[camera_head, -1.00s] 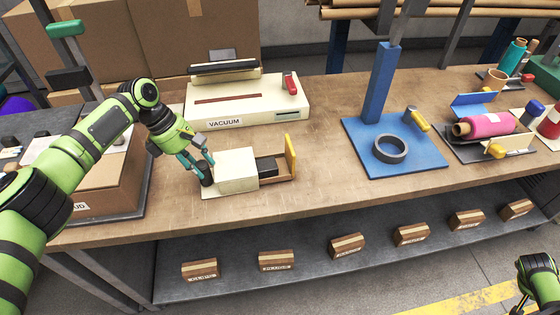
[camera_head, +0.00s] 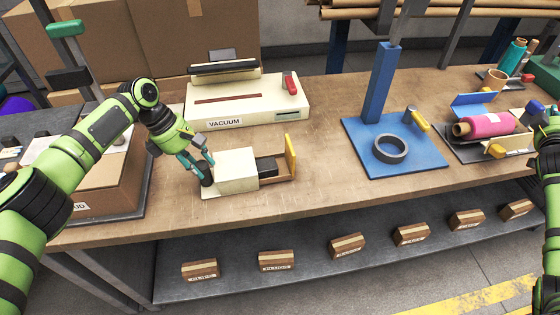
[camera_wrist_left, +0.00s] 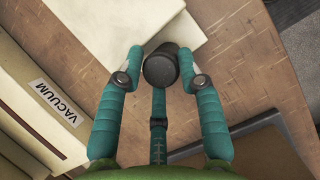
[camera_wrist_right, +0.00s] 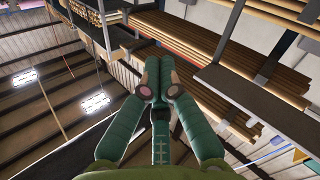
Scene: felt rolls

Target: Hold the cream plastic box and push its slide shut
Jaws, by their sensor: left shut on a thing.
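The cream plastic box (camera_head: 236,168) stands on the bench on a flat cream base plate. Its slide (camera_head: 284,178) sticks out of the right side, with a dark block (camera_head: 266,165) in it and an upright yellow end plate (camera_head: 291,156). My left gripper (camera_head: 204,170) is at the box's left end, its fingers around a dark round knob (camera_wrist_left: 161,68) beside the cream surface. My right arm is upright at the right edge of the head view. In the right wrist view, my right gripper's fingers (camera_wrist_right: 160,82) are together and empty, against the ceiling and racks.
A cream vacuum sealer (camera_head: 240,104) stands behind the box. To the right are a blue stand (camera_head: 372,135) with a dark ring (camera_head: 390,149) and a pink roll (camera_head: 485,125) in a holder. The bench right of the yellow plate is clear.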

